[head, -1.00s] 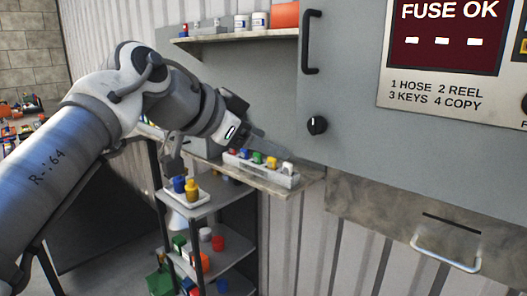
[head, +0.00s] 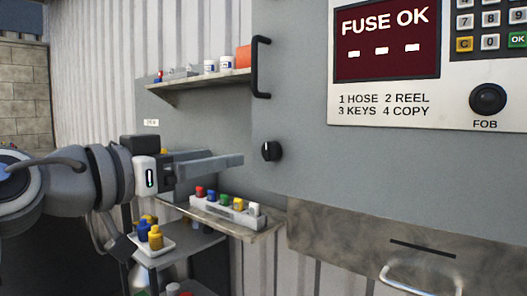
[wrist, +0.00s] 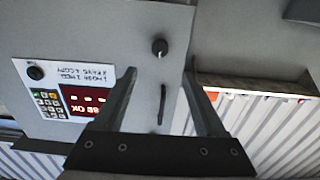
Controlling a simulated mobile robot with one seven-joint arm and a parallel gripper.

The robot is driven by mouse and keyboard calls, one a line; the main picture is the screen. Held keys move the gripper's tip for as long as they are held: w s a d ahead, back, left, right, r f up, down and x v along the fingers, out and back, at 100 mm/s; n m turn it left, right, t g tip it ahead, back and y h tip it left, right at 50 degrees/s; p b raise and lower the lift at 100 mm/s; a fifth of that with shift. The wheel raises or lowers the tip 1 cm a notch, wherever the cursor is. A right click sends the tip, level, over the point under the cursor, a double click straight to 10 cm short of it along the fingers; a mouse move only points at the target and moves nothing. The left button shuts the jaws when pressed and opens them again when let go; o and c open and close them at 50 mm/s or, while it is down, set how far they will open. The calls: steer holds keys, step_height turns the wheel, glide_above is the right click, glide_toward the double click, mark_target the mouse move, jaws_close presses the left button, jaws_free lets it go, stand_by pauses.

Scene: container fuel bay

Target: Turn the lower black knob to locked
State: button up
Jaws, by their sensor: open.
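The black knob (head: 271,151) is on the grey cabinet door, low and near its left edge, below the black handle (head: 261,68). A pale mark shows on its face; no lock label is legible. The knob also shows in the wrist view (wrist: 159,47), ahead of the fingers and apart from them. My gripper (head: 242,161) is to the left of the knob, at about its height, with fingers pointing right towards it. In the wrist view my gripper (wrist: 163,80) has its two fingers spread, with nothing between them but the more distant door and handle.
An upper shelf (head: 200,82) carries small tubs. A FUSE OK panel (head: 385,40) with keypad and round black FOB knob (head: 487,98) is at upper right. A drawer handle (head: 420,280) sticks out below.

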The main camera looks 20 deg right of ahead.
mark_target(268, 150)
steer(key=p+x, duration=0.1)
steer(key=x, duration=1)
steer(key=shift+w+d+p, duration=0.15)
steer(key=shift+d+p, duration=0.2)
steer(key=shift+c, duration=0.3)
jaws_close()
